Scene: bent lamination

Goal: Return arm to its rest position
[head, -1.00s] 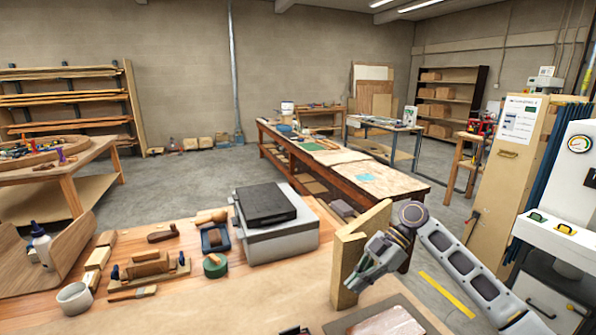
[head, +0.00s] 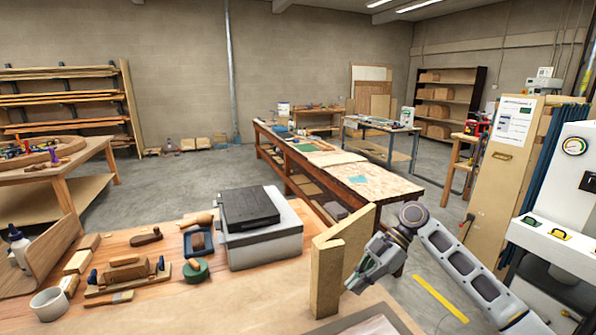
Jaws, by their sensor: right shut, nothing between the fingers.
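My right arm comes in from the lower right. Its gripper (head: 357,283) is shut and empty, pointing down and to the left. It is in front of and just right of the wooden corner block (head: 336,262) at the bench's right end. I cannot tell whether it touches the block. My left gripper is not in view.
The near workbench (head: 215,300) holds a grey box with a black top (head: 262,240), a hand plane (head: 127,268), a white cup (head: 50,304), a green tape roll (head: 195,271) and a bent panel (head: 45,255). A white machine (head: 560,235) stands at the right.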

